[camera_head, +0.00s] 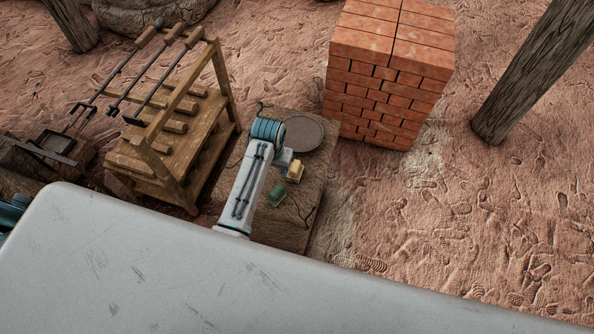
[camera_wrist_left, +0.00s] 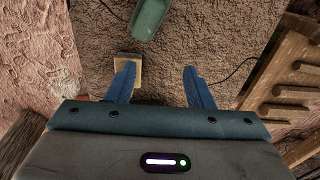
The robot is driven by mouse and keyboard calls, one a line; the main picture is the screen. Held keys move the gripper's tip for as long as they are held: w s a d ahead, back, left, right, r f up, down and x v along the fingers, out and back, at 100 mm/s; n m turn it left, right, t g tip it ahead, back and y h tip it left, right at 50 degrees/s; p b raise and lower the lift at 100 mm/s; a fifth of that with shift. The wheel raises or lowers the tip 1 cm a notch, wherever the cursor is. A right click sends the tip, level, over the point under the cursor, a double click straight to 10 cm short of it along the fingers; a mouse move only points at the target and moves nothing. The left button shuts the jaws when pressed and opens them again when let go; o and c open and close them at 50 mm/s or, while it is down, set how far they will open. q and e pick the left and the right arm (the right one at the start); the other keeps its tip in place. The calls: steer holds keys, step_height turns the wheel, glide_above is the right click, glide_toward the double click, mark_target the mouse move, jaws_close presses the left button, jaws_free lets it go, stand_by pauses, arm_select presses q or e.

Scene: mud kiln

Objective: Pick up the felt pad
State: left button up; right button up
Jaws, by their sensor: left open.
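A small tan, square, pad-like piece (camera_head: 295,171) lies on the rough brown table; it is probably the felt pad, though its material is too small to tell. It also shows in the left wrist view (camera_wrist_left: 121,76), partly hidden behind one finger. A green, box-like piece (camera_head: 276,196) lies nearer to me on the table, and shows at the top of the left wrist view (camera_wrist_left: 150,17). My left gripper (camera_wrist_left: 157,75) is open, its two blue fingers apart with nothing between them. In the head view my left gripper (camera_head: 284,160) is beside the tan piece. My right gripper is not in view.
The brown table (camera_head: 312,187) carries a round dark plate (camera_head: 304,133) at its far side. A wooden rack (camera_head: 165,150) with long-handled tools stands close on the left. A brick stack (camera_head: 385,85) stands behind the table, and a wooden post (camera_head: 530,75) at the right.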

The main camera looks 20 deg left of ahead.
arm_select(q)
steer(key=w+d+r, duration=0.4)
steer(key=w+d, duration=0.1)
steer(key=w, duration=0.2)
glide_above(295, 166)
steer(key=shift+g, duration=0.4)
steer(key=f, duration=0.5)
steer(key=shift+w+f, duration=0.2)
steer(key=shift+w, duration=0.2)
steer(key=shift+s+f+p, duration=0.15)
steer(key=shift+f+p, duration=0.15)
steer(key=shift+f, duration=1.1)
steer(key=shift+s+f+p, duration=0.15)
steer(key=shift+f+p, duration=0.15)
steer(key=shift+f, duration=1.05)
steer(key=shift+c, duration=0.5)
jaws_close()
